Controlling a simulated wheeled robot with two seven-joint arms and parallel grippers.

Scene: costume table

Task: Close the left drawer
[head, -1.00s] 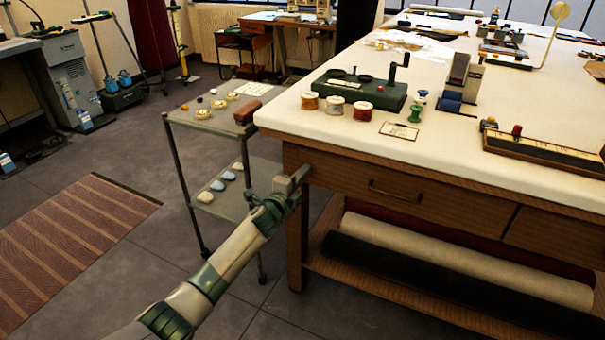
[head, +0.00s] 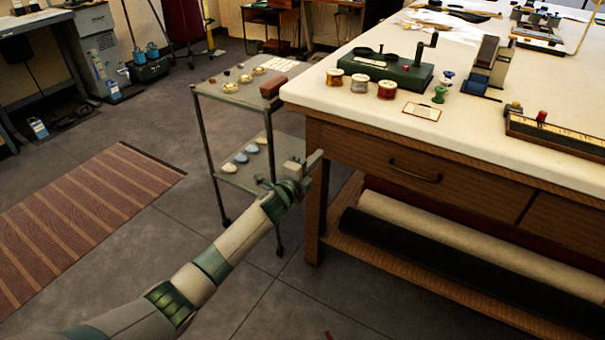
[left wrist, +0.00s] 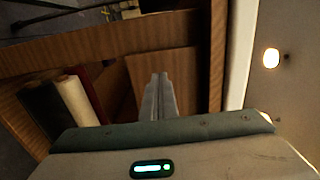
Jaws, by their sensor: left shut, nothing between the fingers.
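The left drawer (head: 420,175) is a wooden front with a dark bar handle (head: 414,170), under the table's white top. Its front looks close to flush with the table frame; I cannot tell whether a small gap remains. My left gripper (head: 312,162) is shut and empty, by the table's near left corner, left of the drawer front and at about its height. In the left wrist view its closed fingers (left wrist: 159,95) point towards wooden panels; contact cannot be made out. My right gripper is not in view.
Fabric rolls (head: 465,265) lie on the low shelf under the table (head: 470,115). A small two-tier cart (head: 240,95) stands left of the table corner. A second drawer front (head: 570,222) is at the right. Open floor (head: 240,290) lies in front.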

